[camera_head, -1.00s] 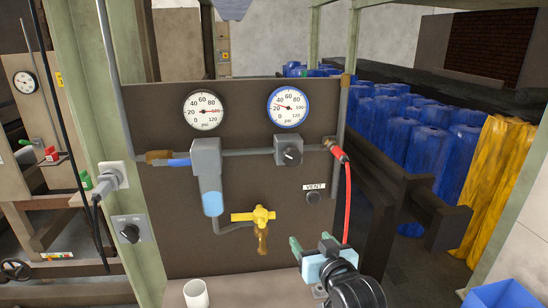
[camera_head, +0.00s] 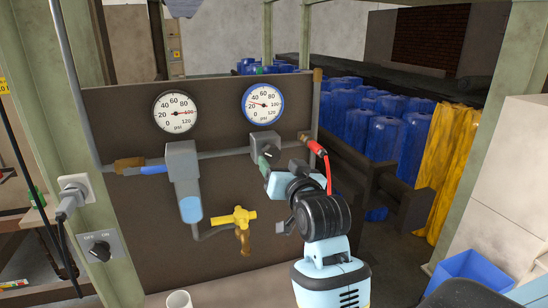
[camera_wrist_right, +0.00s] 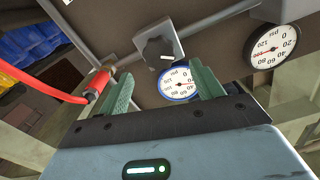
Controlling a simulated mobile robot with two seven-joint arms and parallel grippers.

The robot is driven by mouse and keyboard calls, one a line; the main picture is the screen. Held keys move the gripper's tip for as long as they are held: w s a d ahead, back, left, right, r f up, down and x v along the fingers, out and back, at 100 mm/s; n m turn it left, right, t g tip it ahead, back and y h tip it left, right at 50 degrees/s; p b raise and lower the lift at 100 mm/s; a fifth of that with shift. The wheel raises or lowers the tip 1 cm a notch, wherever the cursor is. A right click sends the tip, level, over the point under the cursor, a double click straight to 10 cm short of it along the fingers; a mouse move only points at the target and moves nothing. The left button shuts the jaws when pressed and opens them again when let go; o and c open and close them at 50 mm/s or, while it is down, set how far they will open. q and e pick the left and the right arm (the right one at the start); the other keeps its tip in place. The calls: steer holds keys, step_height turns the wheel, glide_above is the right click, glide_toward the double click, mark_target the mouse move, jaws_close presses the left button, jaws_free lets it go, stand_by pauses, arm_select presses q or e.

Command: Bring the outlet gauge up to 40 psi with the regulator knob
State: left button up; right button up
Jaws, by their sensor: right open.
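My right gripper (camera_head: 268,157) is in front of the knob. Its green fingers (camera_wrist_right: 163,88) are open, with the knob beyond and between them, apparently not gripped. My left gripper is not in view.
A red hose fitting (camera_head: 316,148) sits just right of the regulator; its hose runs down beside my arm. A yellow valve (camera_head: 238,217) and a clear-blue filter bowl (camera_head: 190,207) are lower left. My arm hides most of the vent label. A white cup (camera_head: 178,300) stands below.

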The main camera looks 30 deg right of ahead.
mark_target(273, 155)
steer(key=shift+x, duration=2.45)
steer(key=c, duration=1)
